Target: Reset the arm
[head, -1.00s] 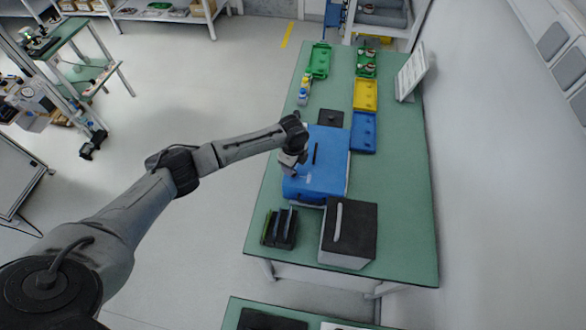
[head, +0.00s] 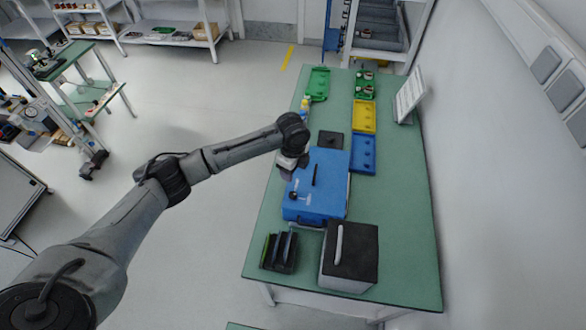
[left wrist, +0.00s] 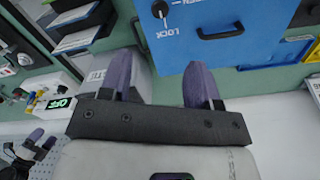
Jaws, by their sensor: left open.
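The arm is my left arm, and it reaches in from the left in the head view. My left gripper (head: 288,173) is near the left edge of a blue case (head: 325,186) on the green table. A dark round knob (head: 293,195) on the case shows just below the gripper. In the left wrist view, the purple fingertips of the left gripper (left wrist: 161,82) are apart with nothing between them. The blue case (left wrist: 235,12) shows above them, with the knob (left wrist: 160,9) beside the word LOCK. My right gripper is not in view.
The green table (head: 400,225) also carries a black-topped box (head: 362,250), a dark rack (head: 280,252), blue (head: 363,155) and yellow (head: 364,116) trays and a green tray (head: 319,82). A white panel (head: 410,95) stands at the right edge.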

